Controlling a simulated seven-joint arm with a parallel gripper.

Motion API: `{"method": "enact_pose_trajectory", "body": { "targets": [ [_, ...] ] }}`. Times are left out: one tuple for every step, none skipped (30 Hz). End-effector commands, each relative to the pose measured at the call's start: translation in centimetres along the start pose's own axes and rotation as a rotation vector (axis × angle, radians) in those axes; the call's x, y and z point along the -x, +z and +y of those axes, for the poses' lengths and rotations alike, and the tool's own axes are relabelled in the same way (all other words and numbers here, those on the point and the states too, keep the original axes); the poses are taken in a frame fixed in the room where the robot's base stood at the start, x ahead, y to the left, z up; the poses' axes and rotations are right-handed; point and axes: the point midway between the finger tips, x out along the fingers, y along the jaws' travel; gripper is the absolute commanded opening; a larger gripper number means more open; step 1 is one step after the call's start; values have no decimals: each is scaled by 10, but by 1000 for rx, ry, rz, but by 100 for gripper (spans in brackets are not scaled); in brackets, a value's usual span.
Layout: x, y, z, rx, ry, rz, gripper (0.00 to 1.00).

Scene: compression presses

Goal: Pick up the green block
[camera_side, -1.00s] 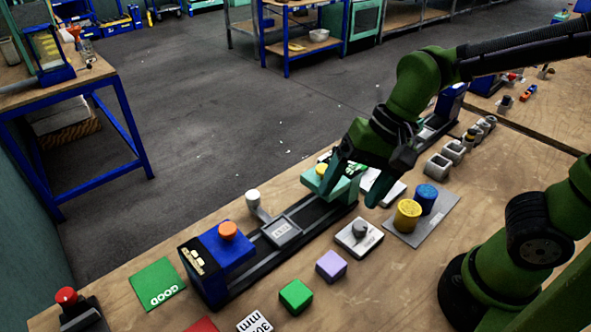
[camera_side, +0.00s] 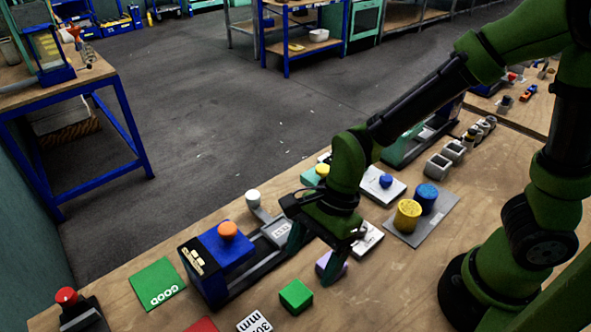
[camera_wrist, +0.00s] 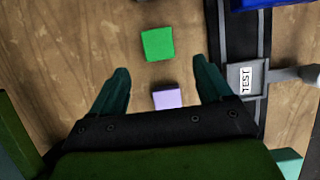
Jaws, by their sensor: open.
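The green block (camera_side: 296,296) sits on the wooden table in front of the blue press, and it also shows in the wrist view (camera_wrist: 158,44), ahead of the fingertips. My gripper (camera_side: 313,255) is open and empty, above the table near the lilac block (camera_side: 331,266). In the wrist view the lilac block (camera_wrist: 167,97) shows between the two fingers of my gripper (camera_wrist: 163,78). The green block lies to the left of and nearer the camera than my gripper in the side view.
The blue press (camera_side: 222,250) with its orange knob (camera_side: 227,230) stands left of my gripper. A green GOOD card (camera_side: 158,284) and a red button (camera_side: 67,297) lie farther left. Yellow and blue cylinders (camera_side: 407,215) stand on a grey plate at right.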

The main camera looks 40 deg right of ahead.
Motion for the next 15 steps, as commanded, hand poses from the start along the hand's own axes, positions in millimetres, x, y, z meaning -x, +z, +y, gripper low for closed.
{"method": "enact_pose_trajectory", "body": {
  "targets": [
    [-8, 0, 1, 0, 4, 2, 79],
    [-12, 0, 0, 0, 4, 2, 79],
    [-15, 0, 0, 0, 3, 1, 79],
    [-17, 0, 0, 1, 1, 1, 79],
    [-19, 0, 0, 0, 1, 1, 79],
    [-20, 0, 0, 0, 1, 1, 79],
    [-22, 0, 0, 0, 1, 1, 79],
    [-24, 0, 0, 1, 1, 2, 79],
    [-28, 1, 1, 1, 2, 1, 79],
    [-32, 2, 1, 2, 3, 2, 79],
    [-37, 3, 2, 2, 4, 3, 79],
    [-44, 4, 2, 1, 5, 3, 79],
    [-49, 5, 2, 1, 4, 3, 79],
    [-53, 6, 3, 2, 5, 3, 79],
    [-59, 6, 2, 0, 3, 3, 79]
  ]
}}
